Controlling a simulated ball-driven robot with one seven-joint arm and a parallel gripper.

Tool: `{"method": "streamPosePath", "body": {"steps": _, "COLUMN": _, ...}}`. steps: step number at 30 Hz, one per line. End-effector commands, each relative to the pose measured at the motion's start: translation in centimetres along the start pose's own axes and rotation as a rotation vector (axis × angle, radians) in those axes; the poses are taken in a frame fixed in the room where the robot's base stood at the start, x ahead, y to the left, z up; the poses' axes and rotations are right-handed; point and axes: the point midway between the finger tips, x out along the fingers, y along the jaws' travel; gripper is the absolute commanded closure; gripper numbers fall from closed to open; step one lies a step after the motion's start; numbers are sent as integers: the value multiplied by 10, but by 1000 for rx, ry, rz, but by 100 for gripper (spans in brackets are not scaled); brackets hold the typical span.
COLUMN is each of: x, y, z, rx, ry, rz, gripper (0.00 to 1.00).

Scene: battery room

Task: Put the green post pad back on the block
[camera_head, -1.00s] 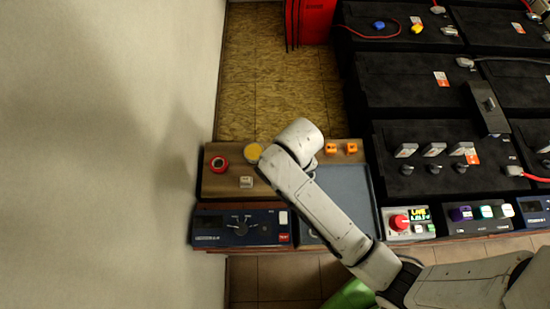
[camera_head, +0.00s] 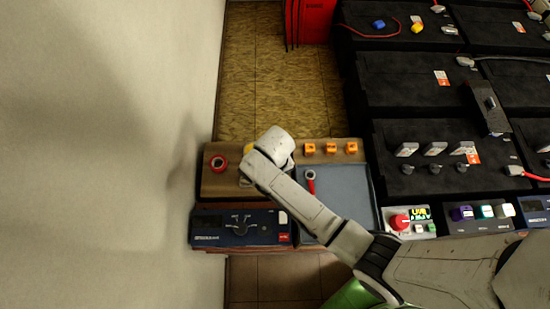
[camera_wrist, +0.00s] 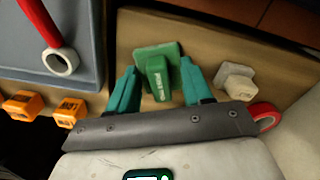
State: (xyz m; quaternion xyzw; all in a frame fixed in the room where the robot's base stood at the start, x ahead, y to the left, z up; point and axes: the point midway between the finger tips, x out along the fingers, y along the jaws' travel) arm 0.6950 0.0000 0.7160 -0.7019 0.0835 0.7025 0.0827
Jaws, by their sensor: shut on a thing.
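The green post pad (camera_wrist: 157,78) has a printed upright tab and a wider flat part. It sits between the teal fingers of my gripper (camera_wrist: 160,86) in the wrist view, and the gripper is shut on it. The pad is over the brown wooden board (camera_head: 219,187); I cannot tell whether it touches the board. In the head view my arm hides the pad and fingers. I cannot tell for sure which thing is the block; a dark unit (camera_head: 482,226) with purple, green and white pieces stands at the right.
A blue-grey tray (camera_head: 345,195) holds a red-handled ring tool (camera_head: 311,182). Orange pieces (camera_head: 331,148) line the board's back. A white piece (camera_wrist: 235,81) and a red ring (camera_wrist: 264,116) lie near my gripper. Black batteries (camera_head: 408,78) fill the right; a wall bounds the left.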

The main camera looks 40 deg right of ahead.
Motion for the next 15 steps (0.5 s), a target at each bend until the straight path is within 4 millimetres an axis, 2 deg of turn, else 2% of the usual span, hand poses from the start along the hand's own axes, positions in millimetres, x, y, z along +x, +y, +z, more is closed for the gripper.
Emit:
{"method": "streamPosePath", "body": {"steps": 6, "x": 3, "y": 0, "z": 0, "rx": 0, "ry": -1, "rz": 0, "gripper": 79}}
{"method": "streamPosePath", "body": {"steps": 7, "x": 3, "y": 0, "z": 0, "rx": 0, "ry": 0, "rz": 0, "gripper": 48}}
{"method": "streamPosePath", "body": {"steps": 15, "x": 2, "y": 0, "z": 0, "rx": 0, "ry": 0, "rz": 0, "gripper": 25}}
